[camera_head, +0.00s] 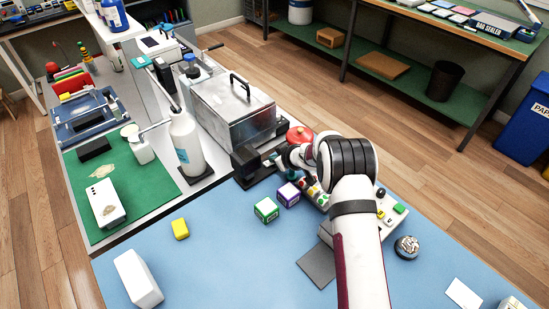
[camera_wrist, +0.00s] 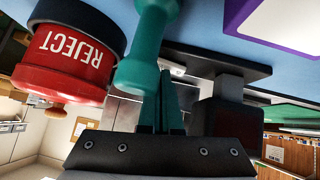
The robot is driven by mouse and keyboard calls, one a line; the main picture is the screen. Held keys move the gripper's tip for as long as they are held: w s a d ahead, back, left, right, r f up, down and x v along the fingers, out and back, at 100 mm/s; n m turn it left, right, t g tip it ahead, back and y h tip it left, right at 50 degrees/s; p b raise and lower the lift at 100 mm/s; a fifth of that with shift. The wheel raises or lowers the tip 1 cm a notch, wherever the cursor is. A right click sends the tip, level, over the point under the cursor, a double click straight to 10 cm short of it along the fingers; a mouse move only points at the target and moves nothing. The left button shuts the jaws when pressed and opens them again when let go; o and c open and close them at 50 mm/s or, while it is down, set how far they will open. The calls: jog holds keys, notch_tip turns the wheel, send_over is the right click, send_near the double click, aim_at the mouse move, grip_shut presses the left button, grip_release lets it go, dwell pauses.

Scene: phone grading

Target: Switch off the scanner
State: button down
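A black box-shaped device (camera_head: 246,160), which looks like the scanner, stands on a dark base at the blue mat's far edge. In the wrist view a black box with a dark red window (camera_wrist: 228,116), apparently the same device, is right of my fingers. My gripper (camera_wrist: 165,82) has its two dark teal fingers close together. A rounded teal part (camera_wrist: 150,35) covers the fingertips; I cannot tell whether it is gripped. In the head view my arm hides most of the gripper. No switch is clearly visible.
A red REJECT container (camera_wrist: 75,50) is left of the fingers. Purple (camera_head: 288,194) and green (camera_head: 266,210) cubes lie near my gripper. A metal box (camera_head: 234,108) stands behind the device.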

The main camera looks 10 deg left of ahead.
jog(key=shift+s+a+f, duration=0.1)
jog(key=shift+s+f, duration=0.05)
jog(key=shift+s+a, duration=0.5)
jog(key=shift+r, duration=0.2)
jog(key=shift+r, duration=0.4)
jog(key=r, duration=0.3)
jog(key=shift+s+a+r, duration=0.1)
jog(key=shift+s+r, duration=0.2)
jog(key=v, duration=0.9)
jog(key=shift+s, duration=0.15)
jog(key=shift+r, duration=0.1)
